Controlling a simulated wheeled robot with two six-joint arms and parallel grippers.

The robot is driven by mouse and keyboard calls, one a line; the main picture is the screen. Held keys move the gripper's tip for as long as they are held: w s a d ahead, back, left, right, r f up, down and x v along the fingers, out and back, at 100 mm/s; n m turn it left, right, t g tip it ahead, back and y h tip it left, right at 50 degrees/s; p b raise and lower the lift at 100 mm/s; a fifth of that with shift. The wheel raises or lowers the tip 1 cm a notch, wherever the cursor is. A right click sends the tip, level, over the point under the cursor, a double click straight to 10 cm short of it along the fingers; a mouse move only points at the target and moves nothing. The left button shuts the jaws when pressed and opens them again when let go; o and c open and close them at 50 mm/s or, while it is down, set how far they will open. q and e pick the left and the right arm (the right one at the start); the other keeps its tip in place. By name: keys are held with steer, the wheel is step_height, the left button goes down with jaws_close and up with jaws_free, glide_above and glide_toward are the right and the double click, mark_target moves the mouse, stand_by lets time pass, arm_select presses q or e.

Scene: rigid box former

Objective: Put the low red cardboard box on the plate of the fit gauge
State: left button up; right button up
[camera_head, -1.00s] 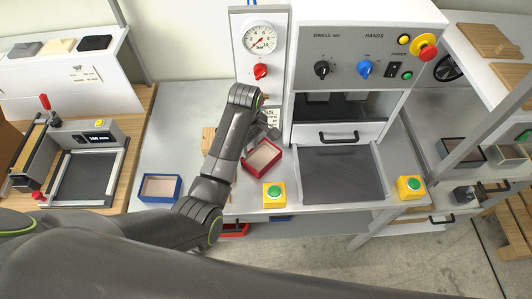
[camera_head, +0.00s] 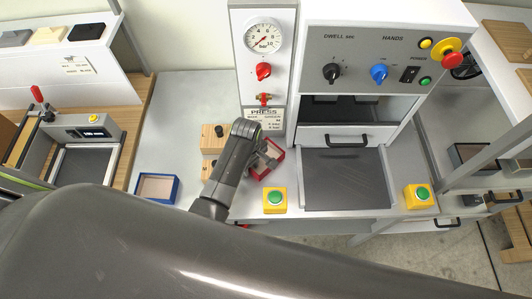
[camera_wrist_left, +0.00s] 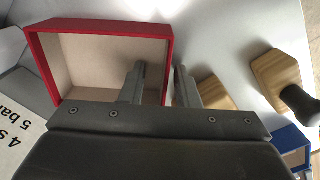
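The low red box (camera_head: 259,168) is open-topped with a pale inside and lies on the grey bench left of the press. My left gripper (camera_head: 270,155) is over it and hides part of it. In the left wrist view, the red box (camera_wrist_left: 100,29) shows larger, and my left gripper (camera_wrist_left: 160,84) is open. One finger is over the box's inside, the other outside its near right wall; I cannot tell if either touches. The fit gauge (camera_head: 95,132) stands at the left with its dark plate (camera_head: 82,170) bare. My right gripper is out of view.
A blue box (camera_head: 157,188) lies between gauge and red box. Wooden blocks with dark knobs (camera_head: 211,139) stand behind my left gripper. The press (camera_head: 345,135) and yellow button boxes (camera_head: 274,200) are to the right. Bench behind the blue box is clear.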

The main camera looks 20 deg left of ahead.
arm_select(q)
steer(key=shift+s+d, duration=0.1)
steer(key=shift+s+r, duration=0.2)
steer(key=shift+c, duration=0.3)
steer(key=shift+s, duration=0.2)
steer(key=c, duration=0.5)
jaws_close()
steer(key=shift+w, duration=0.1)
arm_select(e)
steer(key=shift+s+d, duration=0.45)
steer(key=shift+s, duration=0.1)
